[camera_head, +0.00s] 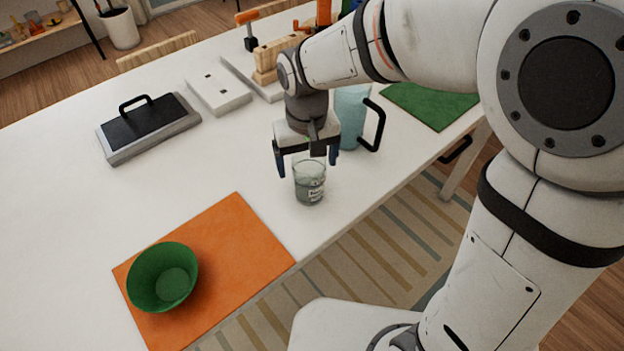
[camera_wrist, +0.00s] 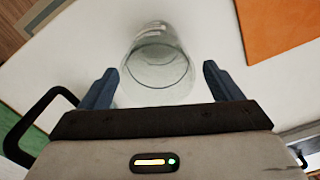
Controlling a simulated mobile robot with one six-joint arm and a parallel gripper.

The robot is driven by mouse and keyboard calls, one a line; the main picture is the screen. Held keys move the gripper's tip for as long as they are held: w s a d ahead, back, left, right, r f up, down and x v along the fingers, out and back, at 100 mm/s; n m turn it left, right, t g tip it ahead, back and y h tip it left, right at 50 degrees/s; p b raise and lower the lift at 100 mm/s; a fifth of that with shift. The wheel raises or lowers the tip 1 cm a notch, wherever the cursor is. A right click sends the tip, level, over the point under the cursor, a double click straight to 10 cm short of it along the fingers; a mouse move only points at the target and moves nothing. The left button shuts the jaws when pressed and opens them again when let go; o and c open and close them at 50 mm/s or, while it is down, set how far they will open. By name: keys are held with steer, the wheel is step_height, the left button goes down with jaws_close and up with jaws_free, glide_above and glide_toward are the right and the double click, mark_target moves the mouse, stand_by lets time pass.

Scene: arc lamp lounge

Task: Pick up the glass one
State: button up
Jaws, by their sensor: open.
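A clear glass (camera_head: 310,184) with a small printed label stands upright on the white table near its front edge. It also shows in the wrist view (camera_wrist: 157,65), between and slightly beyond the fingers. My gripper (camera_head: 307,170) is open just above and behind the glass, with its fingers pointing down. In the wrist view the two blue fingers (camera_wrist: 160,88) are spread to either side of the glass, with a gap on each side. I cannot tell exactly how low the fingertips reach beside it.
A light blue pitcher (camera_head: 351,115) with a black handle stands close behind my gripper. A green bowl (camera_head: 162,277) sits on an orange mat (camera_head: 222,240) at front left. A black-topped press (camera_head: 150,127), white blocks (camera_head: 217,92) and a green mat (camera_head: 432,103) lie farther back. The table's left middle is clear.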

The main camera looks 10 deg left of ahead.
steer(key=f, duration=0.4)
steer(key=shift+s+d+f, duration=0.2)
steer(key=shift+d+f, duration=0.05)
steer(key=shift+f, duration=0.1)
steer(key=c, duration=1.2)
